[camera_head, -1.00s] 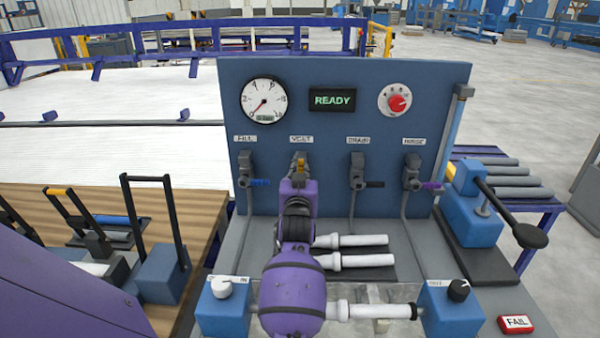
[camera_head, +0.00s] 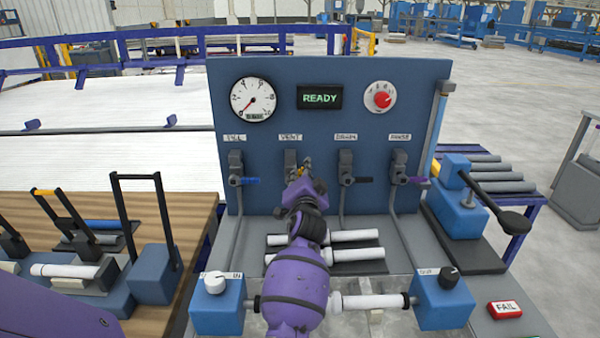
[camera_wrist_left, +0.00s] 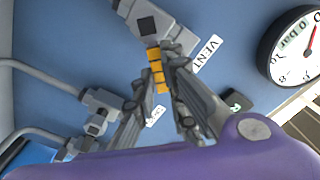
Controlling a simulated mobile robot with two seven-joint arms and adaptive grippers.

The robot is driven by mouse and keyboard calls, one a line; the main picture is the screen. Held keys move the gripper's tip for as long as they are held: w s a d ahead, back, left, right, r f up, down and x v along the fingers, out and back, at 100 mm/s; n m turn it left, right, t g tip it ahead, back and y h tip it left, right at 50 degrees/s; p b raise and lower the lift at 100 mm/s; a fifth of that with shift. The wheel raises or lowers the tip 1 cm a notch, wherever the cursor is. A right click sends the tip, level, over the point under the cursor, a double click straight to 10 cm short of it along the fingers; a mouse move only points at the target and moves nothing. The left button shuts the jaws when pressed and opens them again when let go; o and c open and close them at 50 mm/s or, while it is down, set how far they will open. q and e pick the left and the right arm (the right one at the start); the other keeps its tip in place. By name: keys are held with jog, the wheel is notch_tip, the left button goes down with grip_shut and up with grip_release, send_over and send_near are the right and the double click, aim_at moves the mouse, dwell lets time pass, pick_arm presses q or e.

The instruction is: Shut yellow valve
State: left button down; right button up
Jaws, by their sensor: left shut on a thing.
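The yellow valve is the one under the VENT label (camera_wrist_left: 208,55) on the blue panel. Its yellow handle (camera_wrist_left: 158,72) sticks out from the grey valve body (camera_wrist_left: 148,25) in the left wrist view. My left gripper (camera_wrist_left: 168,82) is shut on this handle, with one finger on each side. The valve's grey body (camera_head: 290,162) is partly hidden there. My right gripper is not in view.
Beside it are the fill valve with a blue handle (camera_head: 247,181), the drain valve with a black handle (camera_head: 362,181) and a purple-handled valve (camera_head: 415,182). A gauge (camera_head: 253,100), a READY display (camera_head: 320,97) and a red knob (camera_head: 383,99) are above. White pipes (camera_head: 357,235) lie below.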

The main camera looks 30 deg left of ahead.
pick_arm(q)
jog(key=shift+w+d+f+m+b, duration=0.2)
jog(key=shift+f+m, duration=0.5)
jog(key=shift+m, duration=0.8)
jog(key=shift+w+d+f+m, duration=0.1)
jog(key=shift+d+f+m, duration=0.15)
jog(key=shift+f+m, duration=0.85)
jog(key=shift+w+d+f+m+b, duration=0.1)
jog(key=shift+d+f+m, duration=0.15)
jog(key=shift+m, duration=1.65)
jog(key=shift+f, duration=0.1)
jog(key=c, duration=1.8)
grip_release()
jog(key=shift+s, duration=0.1)
jog(key=v, duration=1.2)
